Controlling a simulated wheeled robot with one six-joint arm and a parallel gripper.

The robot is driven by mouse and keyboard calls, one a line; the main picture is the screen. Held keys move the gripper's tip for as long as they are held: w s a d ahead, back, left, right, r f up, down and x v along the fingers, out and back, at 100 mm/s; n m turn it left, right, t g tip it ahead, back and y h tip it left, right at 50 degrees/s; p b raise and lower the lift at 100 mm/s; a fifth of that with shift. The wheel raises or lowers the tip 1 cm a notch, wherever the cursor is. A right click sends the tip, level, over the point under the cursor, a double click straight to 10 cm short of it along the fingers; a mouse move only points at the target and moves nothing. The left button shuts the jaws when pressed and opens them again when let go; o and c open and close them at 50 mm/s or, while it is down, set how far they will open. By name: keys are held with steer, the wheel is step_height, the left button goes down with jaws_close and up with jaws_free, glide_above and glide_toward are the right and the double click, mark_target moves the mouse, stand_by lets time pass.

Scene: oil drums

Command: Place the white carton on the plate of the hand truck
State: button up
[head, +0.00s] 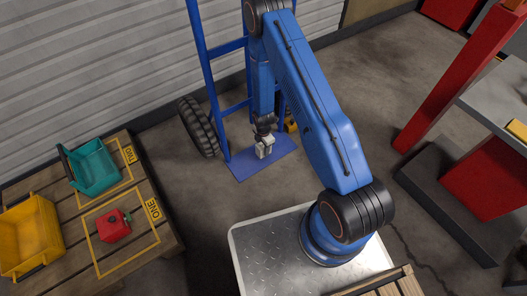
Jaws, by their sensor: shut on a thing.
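The hand truck has a blue frame (213,82) and a flat blue plate (246,172) at its foot. My gripper (264,142) points down over the plate and is shut on the small white carton (265,150). The carton appears upright over the middle of the plate. The gripper partly hides its top. I cannot tell whether its underside touches the plate or is slightly above it.
A black wheel (196,127) stands left of the plate, and a small yellow thing (291,126) is behind it. A wooden pallet (160,215) at left holds a teal bin (94,168), a yellow bin (30,235) and a red can (113,226). A red press-like frame (455,85) stands right.

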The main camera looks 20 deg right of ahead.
steer(key=shift+f, duration=1.25)
steer(key=shift+f, duration=0.1)
steer(key=o, duration=1.1)
steer(key=shift+o, duration=0.2)
step_height(320, 180, up, 12)
steer(key=shift+r, duration=0.1)
